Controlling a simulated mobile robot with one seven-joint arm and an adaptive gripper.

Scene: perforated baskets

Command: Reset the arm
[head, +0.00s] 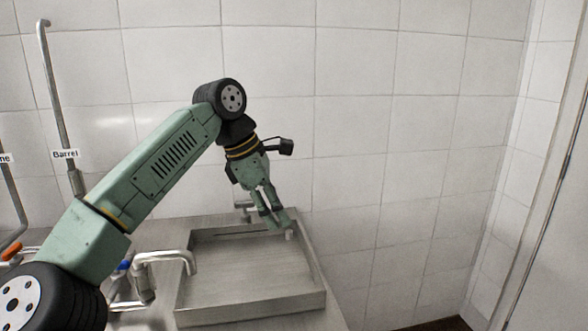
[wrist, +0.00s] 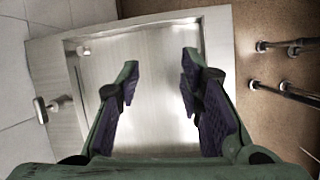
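My arm reaches from the lower left up to a bent joint and then down, as the head view shows. My gripper (head: 274,219) points down over the far right part of the steel sink basin (head: 318,303). In the wrist view my gripper (wrist: 160,78) has its two fingers spread apart with nothing between them. The bare floor of the basin (wrist: 158,120) shows beyond the fingertips. The gap between fingertips and basin is hard to judge.
A curved steel faucet (head: 168,256) stands at the basin's left side. A vertical pipe labelled "Barrel" (head: 58,110) runs up the tiled wall (head: 355,110) at left. A metal-edged door or panel (head: 560,230) is at the far right. The air right of the gripper is clear.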

